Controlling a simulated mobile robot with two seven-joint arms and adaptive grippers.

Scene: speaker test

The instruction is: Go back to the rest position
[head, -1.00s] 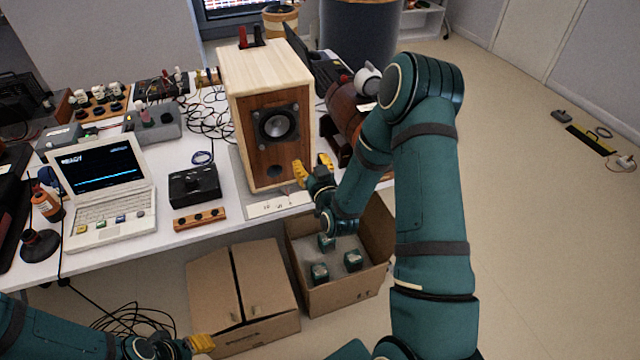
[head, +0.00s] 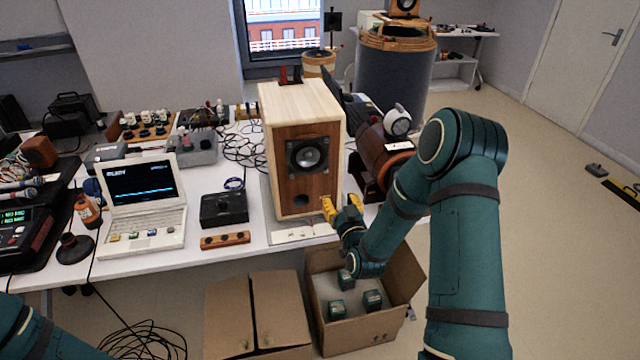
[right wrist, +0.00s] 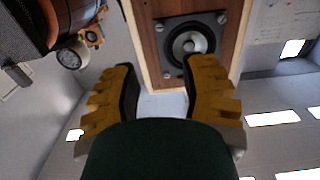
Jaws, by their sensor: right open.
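My right gripper (head: 342,208) has yellow fingers and is at the lower right front of the wooden speaker box (head: 294,95), above the table's front edge. In the right wrist view its fingers (right wrist: 160,85) are spread with nothing between them, and the speaker cone (right wrist: 188,44) shows beyond them. I cannot tell whether a finger touches the box. Part of my left arm (head: 40,335) shows at the lower left in the head view, but its gripper is out of the picture.
An open carton (head: 402,296) with several small green boxes stands on the floor below my right forearm. A closed carton (head: 230,310) is left of it. A laptop (head: 145,220), a black box (head: 223,208) and cables crowd the white table (head: 190,248).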

